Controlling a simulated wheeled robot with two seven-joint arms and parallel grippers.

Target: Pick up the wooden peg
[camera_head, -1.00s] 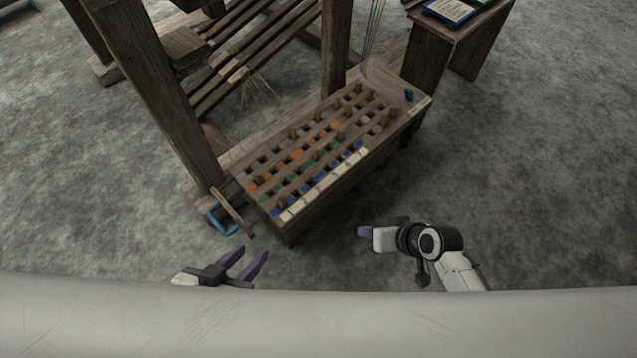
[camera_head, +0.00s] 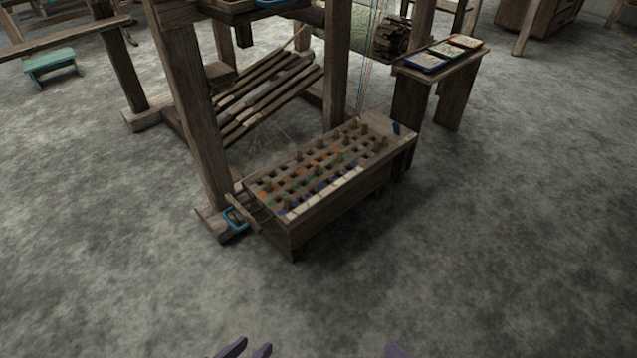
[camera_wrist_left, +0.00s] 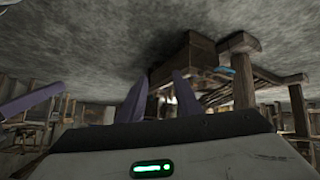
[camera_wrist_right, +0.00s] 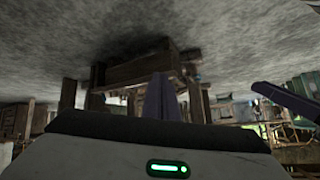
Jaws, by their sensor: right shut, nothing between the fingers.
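Several small wooden pegs stand upright in the holes of a slatted peg box (camera_head: 340,215) at the front of the loom. One peg (camera_head: 364,128) stands near its back right end; I cannot tell which peg is meant. My left gripper (camera_head: 247,350) is at the bottom edge of the head view, its two purple fingers apart and empty, well short of the box. My right gripper (camera_head: 395,352) shows only as a fingertip at the bottom edge; its fingers (camera_wrist_right: 158,100) are together and empty in the right wrist view. The box also shows upside down in the left wrist view (camera_wrist_left: 190,58).
The loom's thick post (camera_head: 200,115) rises behind the box's left end, with a blue handle-like loop (camera_head: 235,220) at its foot. A side bench (camera_head: 437,72) with trays stands at the back right. Bare floor (camera_head: 160,290) lies between me and the box.

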